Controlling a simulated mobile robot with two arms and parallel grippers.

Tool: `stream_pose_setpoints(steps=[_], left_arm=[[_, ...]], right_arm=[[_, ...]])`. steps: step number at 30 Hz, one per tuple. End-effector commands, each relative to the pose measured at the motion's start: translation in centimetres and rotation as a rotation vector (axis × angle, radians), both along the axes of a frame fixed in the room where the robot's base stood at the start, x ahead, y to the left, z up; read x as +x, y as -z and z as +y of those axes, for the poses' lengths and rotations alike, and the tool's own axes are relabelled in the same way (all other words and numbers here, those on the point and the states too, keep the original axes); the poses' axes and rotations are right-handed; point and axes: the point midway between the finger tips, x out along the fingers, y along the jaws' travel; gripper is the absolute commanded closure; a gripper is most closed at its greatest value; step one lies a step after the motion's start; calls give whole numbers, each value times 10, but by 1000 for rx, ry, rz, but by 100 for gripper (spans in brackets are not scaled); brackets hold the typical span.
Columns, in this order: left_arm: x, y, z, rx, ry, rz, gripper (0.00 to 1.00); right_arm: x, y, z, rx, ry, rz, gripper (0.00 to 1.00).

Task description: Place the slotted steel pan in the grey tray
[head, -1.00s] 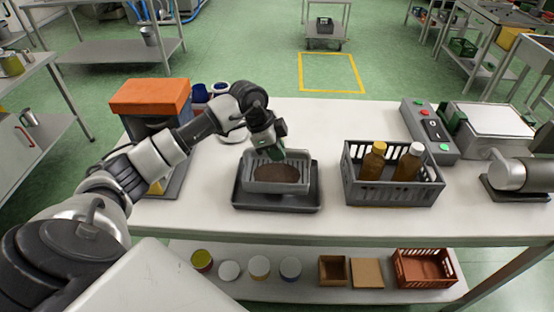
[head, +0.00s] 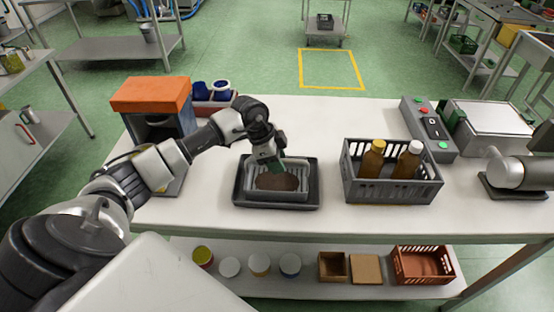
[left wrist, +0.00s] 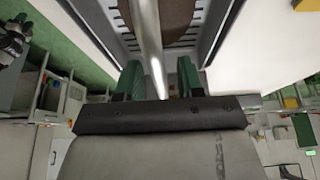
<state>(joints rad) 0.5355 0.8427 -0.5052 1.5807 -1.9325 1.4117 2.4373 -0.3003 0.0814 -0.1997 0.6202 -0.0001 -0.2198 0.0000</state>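The slotted steel pan (head: 305,183), with a brown mass in its bottom, sits inside the dark grey tray (head: 237,198) on the table. It looks level, with the tray's rim showing around it. My left gripper (head: 268,163) is at the pan's far wall, pointing down. In the left wrist view its two green fingers (left wrist: 158,82) stand on either side of the pan's bright rim (left wrist: 146,25), with a narrow gap visible between rim and fingers. The pan's underside is hidden. My right gripper is not in view.
A grey crate (head: 392,190) with two brown bottles stands right of the tray. An orange-topped box (head: 150,95) and a red bin (head: 212,107) with blue-and-white items stand left and behind. The table's middle back is clear.

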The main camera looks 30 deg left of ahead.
Motion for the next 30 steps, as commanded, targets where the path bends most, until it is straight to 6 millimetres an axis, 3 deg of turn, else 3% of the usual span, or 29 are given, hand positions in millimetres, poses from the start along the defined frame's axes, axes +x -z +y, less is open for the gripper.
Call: stream_pose_setpoints(steps=[8,21,30], left_arm=[[-2,-14,5,2,0,-4,62],[-19,-95,34,3,-1,-3,62],[-23,-114,40,0,0,0,62]], right_arm=[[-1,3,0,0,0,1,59],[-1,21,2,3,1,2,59],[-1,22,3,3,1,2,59]])
